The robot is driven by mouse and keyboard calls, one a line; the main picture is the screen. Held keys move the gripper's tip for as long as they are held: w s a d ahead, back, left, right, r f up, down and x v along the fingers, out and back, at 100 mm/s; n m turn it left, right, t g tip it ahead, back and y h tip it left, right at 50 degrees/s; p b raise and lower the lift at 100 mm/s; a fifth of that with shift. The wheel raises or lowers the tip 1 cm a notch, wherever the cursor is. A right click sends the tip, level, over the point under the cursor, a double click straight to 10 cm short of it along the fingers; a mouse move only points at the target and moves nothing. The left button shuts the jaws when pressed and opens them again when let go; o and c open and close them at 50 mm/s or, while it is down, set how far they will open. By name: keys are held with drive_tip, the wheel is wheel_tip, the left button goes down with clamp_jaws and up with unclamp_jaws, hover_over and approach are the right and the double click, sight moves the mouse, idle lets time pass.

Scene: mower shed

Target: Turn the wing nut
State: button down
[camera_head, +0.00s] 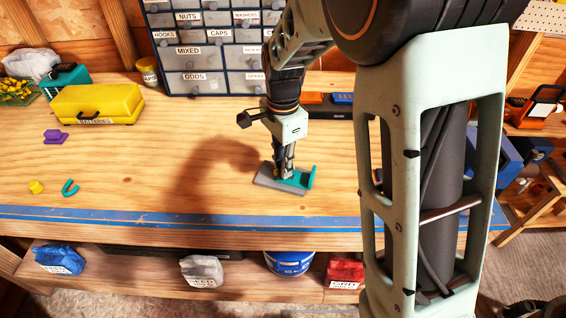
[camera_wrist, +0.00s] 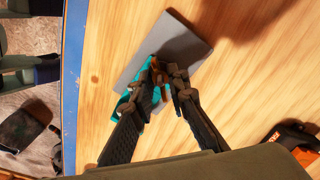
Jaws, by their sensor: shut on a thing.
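A grey plate (camera_head: 266,182) lies on the wooden workbench, with a teal bracket (camera_head: 308,181) on it. In the wrist view the plate (camera_wrist: 188,42) is tilted in the picture and the teal bracket (camera_wrist: 155,40) is partly covered by my fingers. My gripper (camera_head: 284,174) points straight down over the bracket. In the wrist view my gripper (camera_wrist: 166,84) has its fingers closed in around a small brownish part at the bracket, which I take to be the wing nut. Most of it is hidden by the fingertips.
A yellow case (camera_head: 98,103), a purple piece (camera_head: 55,136) and a teal hook (camera_head: 70,188) lie on the left of the bench. Drawer cabinets (camera_head: 205,55) stand behind. Blue tape (camera_head: 150,222) runs along the front edge.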

drive_tip(key=shift+m, duration=0.6)
drive_tip(key=c, duration=1.8)
unclamp_jaws()
drive_tip(key=shift+c, duration=0.2)
drive_tip(key=shift+r, duration=0.1)
wheel_tip(320, 180, up, 12)
